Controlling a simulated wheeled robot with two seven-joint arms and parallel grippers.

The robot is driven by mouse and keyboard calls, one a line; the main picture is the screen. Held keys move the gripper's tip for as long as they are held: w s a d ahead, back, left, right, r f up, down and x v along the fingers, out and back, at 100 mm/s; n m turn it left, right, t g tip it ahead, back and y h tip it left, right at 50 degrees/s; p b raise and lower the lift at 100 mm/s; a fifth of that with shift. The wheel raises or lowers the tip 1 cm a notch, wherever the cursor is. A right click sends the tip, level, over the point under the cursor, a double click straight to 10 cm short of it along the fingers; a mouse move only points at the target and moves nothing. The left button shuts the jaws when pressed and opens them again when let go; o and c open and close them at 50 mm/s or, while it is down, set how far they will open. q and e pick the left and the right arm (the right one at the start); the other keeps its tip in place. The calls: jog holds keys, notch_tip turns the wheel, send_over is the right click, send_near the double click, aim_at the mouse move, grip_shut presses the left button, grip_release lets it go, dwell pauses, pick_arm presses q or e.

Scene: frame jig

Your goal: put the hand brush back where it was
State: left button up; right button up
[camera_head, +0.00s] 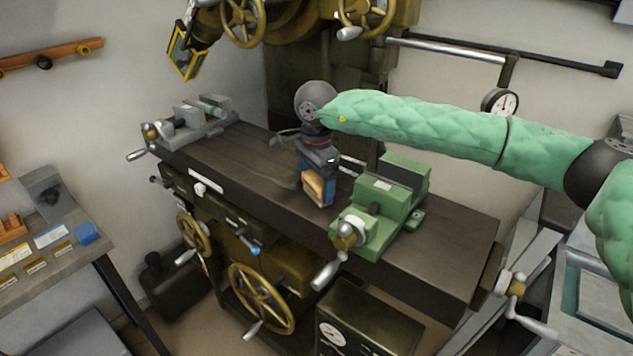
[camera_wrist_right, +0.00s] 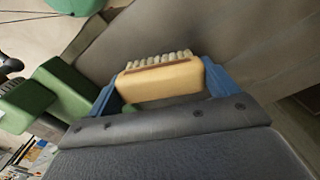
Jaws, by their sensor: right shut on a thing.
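The hand brush (camera_wrist_right: 160,78) has a pale wooden body and a row of light bristles. In the right wrist view it sits between the blue fingers of my right gripper (camera_wrist_right: 160,85), which is shut on it. In the head view my right gripper (camera_head: 318,190) points down over the dark machine table, and the brush (camera_head: 313,187) shows as a tan block between its fingers. I cannot tell whether the brush touches the table. My left gripper is not in view.
A green vise (camera_head: 385,205) stands close right of my right gripper on the machine table (camera_head: 450,245). A grey vise (camera_head: 195,120) stands at the table's far left end. The table between is mostly clear. A side bench (camera_head: 60,265) holds a blue block (camera_head: 87,233).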

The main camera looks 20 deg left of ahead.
aim_at(317, 179)
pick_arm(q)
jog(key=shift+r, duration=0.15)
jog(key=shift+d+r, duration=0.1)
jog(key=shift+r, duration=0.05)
pick_arm(e)
jog(key=o, duration=0.9)
jog(key=shift+c, duration=0.2)
jog(key=shift+r, duration=0.1)
jog(key=shift+r, duration=0.5)
notch_tip(317, 179, up, 10)
jog(key=b, duration=0.4)
jog(key=shift+f, duration=0.2)
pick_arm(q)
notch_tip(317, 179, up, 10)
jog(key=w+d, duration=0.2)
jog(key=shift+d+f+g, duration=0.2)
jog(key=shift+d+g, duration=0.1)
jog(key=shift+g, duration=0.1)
pick_arm(e)
jog(key=shift+r, duration=0.75)
